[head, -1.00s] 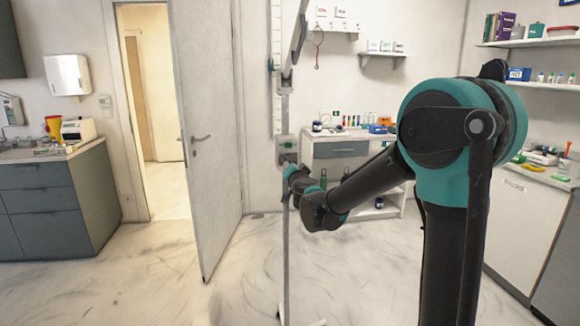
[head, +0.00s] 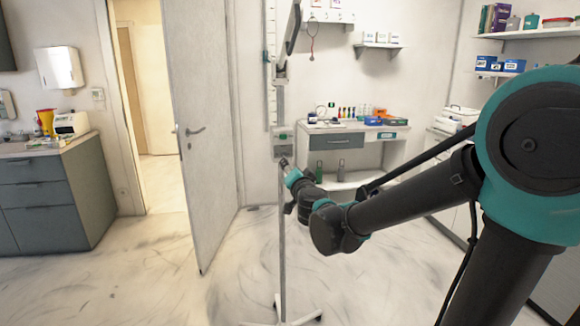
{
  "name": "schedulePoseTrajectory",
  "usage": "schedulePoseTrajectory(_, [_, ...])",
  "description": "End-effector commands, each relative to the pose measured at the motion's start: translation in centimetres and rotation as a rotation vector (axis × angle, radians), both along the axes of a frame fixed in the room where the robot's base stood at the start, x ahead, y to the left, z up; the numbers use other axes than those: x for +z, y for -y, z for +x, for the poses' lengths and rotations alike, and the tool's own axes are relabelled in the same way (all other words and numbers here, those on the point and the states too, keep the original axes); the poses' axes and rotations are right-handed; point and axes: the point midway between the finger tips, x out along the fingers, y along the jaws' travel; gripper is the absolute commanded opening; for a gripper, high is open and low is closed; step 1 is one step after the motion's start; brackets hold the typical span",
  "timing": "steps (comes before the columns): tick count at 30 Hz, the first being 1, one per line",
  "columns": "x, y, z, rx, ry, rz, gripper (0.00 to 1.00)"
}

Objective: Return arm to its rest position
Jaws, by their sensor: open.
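My arm enters from the right, with a large teal-ringed joint close to the camera. It reaches left and away to a wrist with a teal ring. My gripper (head: 284,163) is small at the far end, open, just below a grey box with a green display (head: 284,145) on a pole stand (head: 283,235). Whether the fingertips touch the box or pole cannot be told. I see nothing held in the gripper.
The pole's wheeled base stands on clear floor. A half-open door (head: 200,140) is at left, beside a grey cabinet (head: 55,200). A desk (head: 335,140) with bottles and blue bins stands behind. Wall shelves (head: 530,34) are at upper right.

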Motion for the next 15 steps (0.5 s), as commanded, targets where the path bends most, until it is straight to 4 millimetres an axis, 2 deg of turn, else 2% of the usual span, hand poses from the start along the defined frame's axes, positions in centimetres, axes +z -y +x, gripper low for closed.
schedulePoseTrajectory(15, [0.15, 0.46, -0.71, 0.032, 0.02, -0.021, 0.44])
